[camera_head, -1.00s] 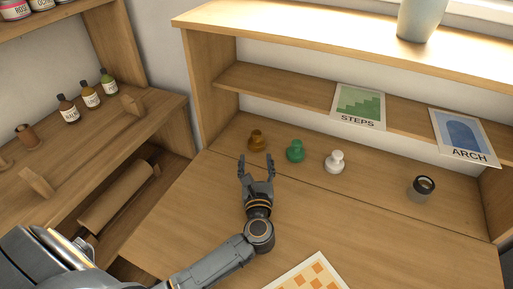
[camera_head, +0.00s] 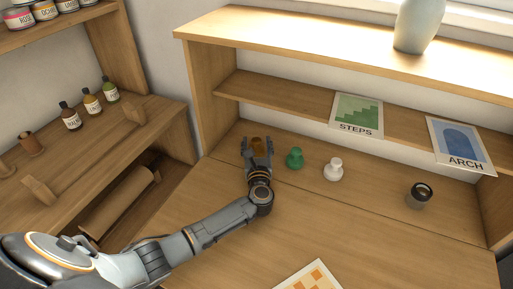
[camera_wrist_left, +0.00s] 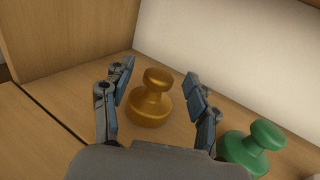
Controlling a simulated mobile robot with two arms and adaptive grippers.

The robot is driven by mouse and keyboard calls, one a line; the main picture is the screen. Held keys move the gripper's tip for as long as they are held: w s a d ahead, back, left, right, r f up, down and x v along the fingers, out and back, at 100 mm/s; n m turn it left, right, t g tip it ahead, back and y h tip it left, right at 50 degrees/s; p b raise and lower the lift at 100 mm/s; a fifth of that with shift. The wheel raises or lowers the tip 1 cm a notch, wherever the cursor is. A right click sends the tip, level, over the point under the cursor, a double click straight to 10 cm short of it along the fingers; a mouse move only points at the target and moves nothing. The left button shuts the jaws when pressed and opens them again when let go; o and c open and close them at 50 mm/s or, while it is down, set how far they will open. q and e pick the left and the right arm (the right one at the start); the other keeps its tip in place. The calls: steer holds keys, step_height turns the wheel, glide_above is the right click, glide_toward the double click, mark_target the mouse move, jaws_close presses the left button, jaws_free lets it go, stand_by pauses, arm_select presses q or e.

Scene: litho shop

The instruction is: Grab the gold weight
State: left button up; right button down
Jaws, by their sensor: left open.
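The gold weight (camera_head: 257,144) stands upright on the desk at the back left, partly hidden by my left gripper in the head view. In the left wrist view the gold weight (camera_wrist_left: 151,98) shows whole, with a round knob on a wide base. My left gripper (camera_head: 257,142) is open, and in the left wrist view its fingers (camera_wrist_left: 160,82) stand on either side of the weight, with gaps visible. My right gripper is not in view.
A green weight (camera_head: 295,158) stands close to the right of my left gripper. A white weight (camera_head: 334,169) and a dark loupe-like cylinder (camera_head: 420,195) stand further right. A shelf (camera_head: 290,97) with two cards overhangs behind. The front desk is mostly clear.

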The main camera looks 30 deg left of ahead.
arm_select(q)
steer(key=shift+x, duration=0.9)
jaws_close()
steer(key=shift+r, duration=0.1)
steer(key=shift+r, duration=0.1)
